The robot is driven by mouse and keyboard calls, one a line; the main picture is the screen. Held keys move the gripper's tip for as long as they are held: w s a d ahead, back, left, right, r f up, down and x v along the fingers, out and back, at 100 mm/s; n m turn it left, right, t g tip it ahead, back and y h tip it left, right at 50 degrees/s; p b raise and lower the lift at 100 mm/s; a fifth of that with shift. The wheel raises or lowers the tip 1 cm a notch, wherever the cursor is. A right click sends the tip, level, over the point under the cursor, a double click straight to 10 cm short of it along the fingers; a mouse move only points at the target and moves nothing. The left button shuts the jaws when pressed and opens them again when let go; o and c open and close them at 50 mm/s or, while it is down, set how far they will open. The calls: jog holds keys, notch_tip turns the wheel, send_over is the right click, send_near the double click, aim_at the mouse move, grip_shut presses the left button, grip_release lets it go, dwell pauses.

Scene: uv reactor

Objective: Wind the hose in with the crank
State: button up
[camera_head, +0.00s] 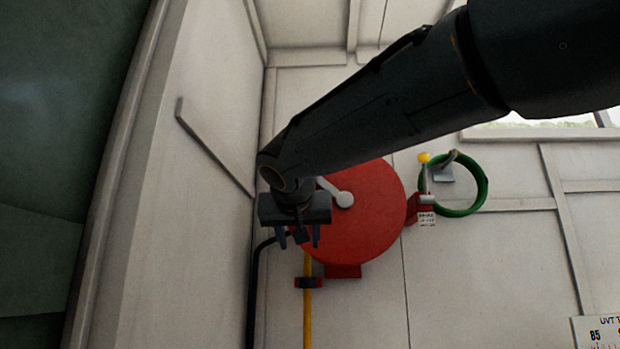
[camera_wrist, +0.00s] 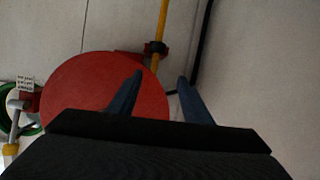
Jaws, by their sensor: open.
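A round red hose reel (camera_head: 372,215) is mounted on the pale wall. A light grey crank arm (camera_head: 336,191) lies across its face, and its outer end is hidden behind my arm. A yellow hose (camera_head: 308,318) runs down from the reel through a dark guide with red ends (camera_head: 308,282). My gripper (camera_head: 298,240) is open and empty in front of the reel's left side, fingers pointing down in the head view. In the wrist view the fingers (camera_wrist: 155,90) stand apart, one over the red disc (camera_wrist: 90,85) and one over the wall. The crank does not show there.
A green hose coil (camera_head: 483,190) hangs on a bracket right of the reel, beside a yellow-topped valve (camera_head: 424,159) and a small label (camera_head: 427,219). A black pipe (camera_head: 253,290) runs down near the left corner.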

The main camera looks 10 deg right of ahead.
notch_tip(320, 180, up, 19)
jog(key=s+d+m+t+h+p, duration=0.1)
jog(key=d+m+t+h+p, duration=0.1)
jog(key=t, duration=0.2)
jog(key=p+x, duration=0.2)
jog(key=x, duration=0.5)
jog(key=shift+w+f, duration=0.2)
grip_shut()
